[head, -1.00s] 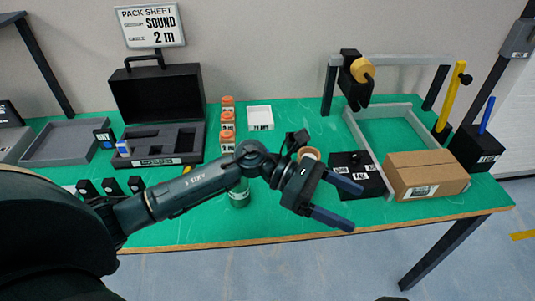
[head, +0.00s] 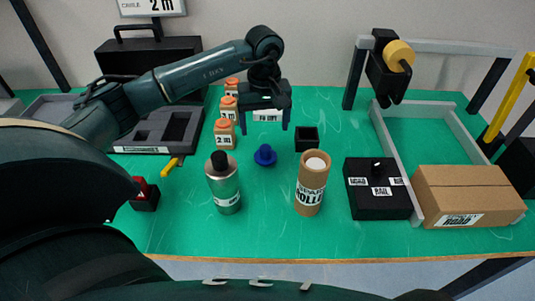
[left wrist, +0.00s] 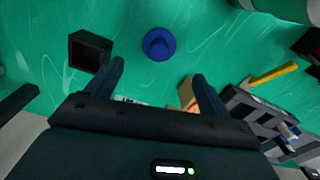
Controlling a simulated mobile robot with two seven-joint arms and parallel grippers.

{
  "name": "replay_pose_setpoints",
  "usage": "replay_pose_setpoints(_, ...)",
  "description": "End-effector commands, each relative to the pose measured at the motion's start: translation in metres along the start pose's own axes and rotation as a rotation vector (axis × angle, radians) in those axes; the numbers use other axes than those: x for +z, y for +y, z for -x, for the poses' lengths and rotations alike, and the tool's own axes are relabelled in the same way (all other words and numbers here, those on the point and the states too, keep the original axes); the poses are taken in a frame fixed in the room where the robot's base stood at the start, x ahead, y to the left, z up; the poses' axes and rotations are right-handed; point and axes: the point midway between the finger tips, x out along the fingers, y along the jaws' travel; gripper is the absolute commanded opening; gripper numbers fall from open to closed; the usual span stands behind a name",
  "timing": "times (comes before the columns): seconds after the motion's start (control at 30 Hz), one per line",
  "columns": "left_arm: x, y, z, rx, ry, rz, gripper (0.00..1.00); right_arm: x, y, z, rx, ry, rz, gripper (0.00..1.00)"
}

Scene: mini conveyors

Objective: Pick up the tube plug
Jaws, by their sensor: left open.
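The blue plug (head: 265,156), a round piece with a wider rim and a raised knob, stands on the green table. It also shows in the left wrist view (left wrist: 159,44). My left gripper (head: 264,128) is open and empty, its fingers pointing down above and slightly behind the plug. In the left wrist view the plug lies just beyond the gap between the fingertips (left wrist: 158,72), not touched. The cardboard tube (head: 311,187) stands upright in front and to the right of the plug. My right gripper is not in view.
A small black open box (head: 306,139) stands right of the plug. A metal bottle (head: 223,185) stands front left, and orange-capped bottles (head: 225,135) stand behind left. A black box (head: 377,190) and a carton (head: 468,195) are at the right.

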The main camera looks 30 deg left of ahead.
Motion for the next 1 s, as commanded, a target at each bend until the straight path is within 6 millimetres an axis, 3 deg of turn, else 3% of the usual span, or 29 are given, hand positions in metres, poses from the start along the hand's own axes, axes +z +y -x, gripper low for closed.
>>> replay_pose_setpoints(0.1,0.001,0.0,-0.021,-0.001,-0.004,-0.001,0.81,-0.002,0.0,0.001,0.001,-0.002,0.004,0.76)
replay_pose_setpoints(0.37,0.001,0.001,-0.042,0.002,-0.002,0.0,0.81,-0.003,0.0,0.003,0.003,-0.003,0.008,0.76)
replay_pose_setpoints(0.7,0.002,0.001,-0.087,0.002,-0.003,-0.001,0.81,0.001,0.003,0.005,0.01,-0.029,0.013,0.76)
replay_pose_setpoints(1.0,0.001,0.001,-0.09,0.003,-0.001,-0.001,0.78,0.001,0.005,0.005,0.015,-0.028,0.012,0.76)
